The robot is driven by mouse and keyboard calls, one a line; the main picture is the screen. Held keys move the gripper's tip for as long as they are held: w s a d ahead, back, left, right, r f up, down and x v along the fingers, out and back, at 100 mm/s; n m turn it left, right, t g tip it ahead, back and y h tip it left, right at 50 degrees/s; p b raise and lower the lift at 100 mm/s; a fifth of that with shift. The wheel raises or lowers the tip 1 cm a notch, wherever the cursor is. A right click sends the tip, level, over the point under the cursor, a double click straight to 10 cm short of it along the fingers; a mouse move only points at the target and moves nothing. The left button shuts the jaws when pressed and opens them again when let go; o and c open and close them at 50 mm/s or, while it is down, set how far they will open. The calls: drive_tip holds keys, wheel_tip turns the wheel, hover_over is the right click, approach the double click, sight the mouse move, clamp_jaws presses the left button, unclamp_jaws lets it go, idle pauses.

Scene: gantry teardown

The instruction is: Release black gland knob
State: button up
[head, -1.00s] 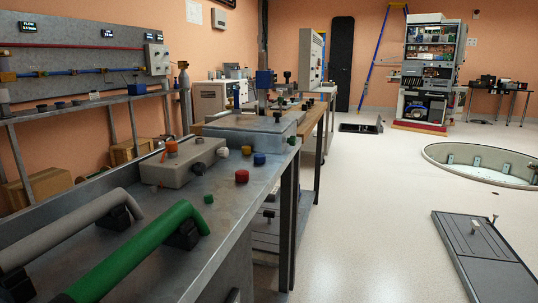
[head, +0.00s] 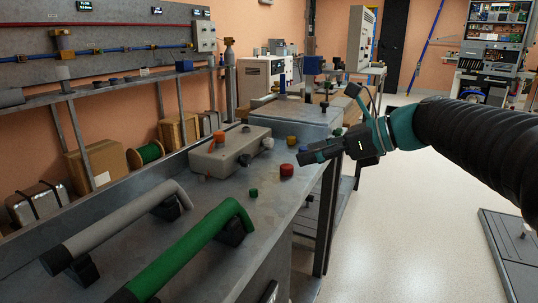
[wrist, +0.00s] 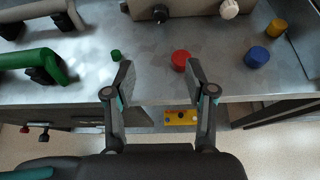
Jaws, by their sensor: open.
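A black knob (head: 245,160) sticks out of the front side of a grey box (head: 221,154) on the metal bench. It also shows at the top of the wrist view (wrist: 160,13), with a white knob (wrist: 229,8) to its right on the same box. I take this black knob to be the gland knob. My gripper (head: 308,156) is over the bench's front edge, to the right of the box. In the wrist view my gripper (wrist: 161,75) is open and empty, its fingers apart and pointing toward the box. It does not touch the knob.
A red cap (head: 287,170), a small green one (head: 253,192) and a blue one (wrist: 257,57) stand loose on the bench before the box. A green handle (head: 190,255) and a grey handle (head: 120,222) are at the near left.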

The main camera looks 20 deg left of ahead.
sight(249, 161)
drive_tip(key=shift+w+a+r+m+y, duration=0.3)
drive_tip(key=shift+a+r, duration=0.05)
drive_tip(key=shift+a, duration=0.35)
drive_tip(key=b+x, duration=0.1)
drive_tip(key=x, duration=1.2)
drive_tip(key=shift+a+f, duration=0.1)
drive_tip(key=shift+a, duration=0.1)
clamp_jaws()
